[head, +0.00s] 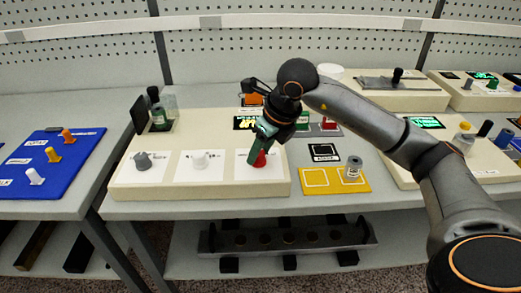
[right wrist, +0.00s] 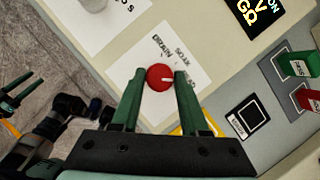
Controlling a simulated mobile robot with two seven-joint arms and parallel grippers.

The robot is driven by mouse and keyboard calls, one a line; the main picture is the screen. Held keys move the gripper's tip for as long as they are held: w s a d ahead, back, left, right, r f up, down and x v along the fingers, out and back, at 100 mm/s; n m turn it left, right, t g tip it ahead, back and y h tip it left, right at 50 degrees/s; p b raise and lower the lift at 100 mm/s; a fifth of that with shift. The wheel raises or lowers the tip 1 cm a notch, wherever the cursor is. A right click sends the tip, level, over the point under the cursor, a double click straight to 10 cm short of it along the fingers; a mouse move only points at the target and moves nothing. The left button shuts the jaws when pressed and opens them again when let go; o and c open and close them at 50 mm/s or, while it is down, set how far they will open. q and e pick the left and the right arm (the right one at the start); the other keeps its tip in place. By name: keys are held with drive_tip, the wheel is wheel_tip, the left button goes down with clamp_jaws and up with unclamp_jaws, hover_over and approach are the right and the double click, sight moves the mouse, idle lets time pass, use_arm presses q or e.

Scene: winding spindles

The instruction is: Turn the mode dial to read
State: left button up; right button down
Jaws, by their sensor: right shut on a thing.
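A red dial (head: 258,160) is on the right white plate of the cream panel (head: 215,186).
A grey dial (head: 143,161) and a white dial (head: 200,160) sit left of the red one. A yellow tray (head: 318,186) with a small grey cylinder (head: 353,168) is to the right. A blue board (head: 45,175) with several knobs lies on the left table.

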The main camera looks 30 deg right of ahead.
idle(0.3)
drive_tip(key=shift+c, duration=2.1)
unclamp_jaws()
drive_tip(key=p+v, duration=0.1)
drive_tip(key=v, duration=1.1)
drive_tip(key=shift+r, duration=0.25)
drive_tip(key=shift+s, duration=0.15)
